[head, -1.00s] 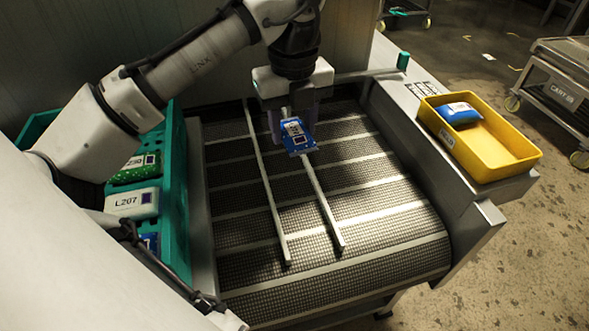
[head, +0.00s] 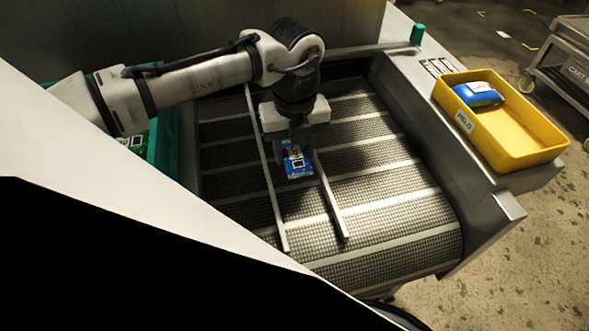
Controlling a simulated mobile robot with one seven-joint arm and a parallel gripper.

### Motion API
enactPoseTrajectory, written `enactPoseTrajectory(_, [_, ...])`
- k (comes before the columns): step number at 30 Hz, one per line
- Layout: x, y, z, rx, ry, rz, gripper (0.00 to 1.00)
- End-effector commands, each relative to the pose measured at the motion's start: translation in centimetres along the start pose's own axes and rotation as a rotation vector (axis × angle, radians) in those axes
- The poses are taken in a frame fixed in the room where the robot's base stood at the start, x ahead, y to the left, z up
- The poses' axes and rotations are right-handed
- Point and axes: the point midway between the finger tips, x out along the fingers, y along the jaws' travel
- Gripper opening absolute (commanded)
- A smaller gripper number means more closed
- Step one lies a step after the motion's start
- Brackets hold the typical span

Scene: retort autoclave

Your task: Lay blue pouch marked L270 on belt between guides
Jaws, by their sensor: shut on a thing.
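A blue pouch (head: 298,164) with a white label is in my gripper (head: 294,150), which is shut on it. The label's text is too small to read now. The pouch is over the mesh belt (head: 385,180), between the left guide (head: 270,190) and the right guide (head: 332,207), close to the right one. I cannot tell whether it touches the belt. My gripper points down, and its fingers are partly hidden by the wrist above.
A yellow bin (head: 535,158) marked HELD stands on the right ledge with another blue pouch (head: 478,94) in it. A teal crate (head: 162,145) at left is mostly hidden by my arm and body. A green knob (head: 417,34) stands at the back right.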

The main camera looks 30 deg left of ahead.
Motion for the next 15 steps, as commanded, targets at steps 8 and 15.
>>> enactPoseTrajectory(8, [3.2,0.0,0.0,0.0,-0.001,0.001,0.22])
enactPoseTrajectory(15, [6.3,0.0,0.0,0.0,-0.001,0.002,0.22])
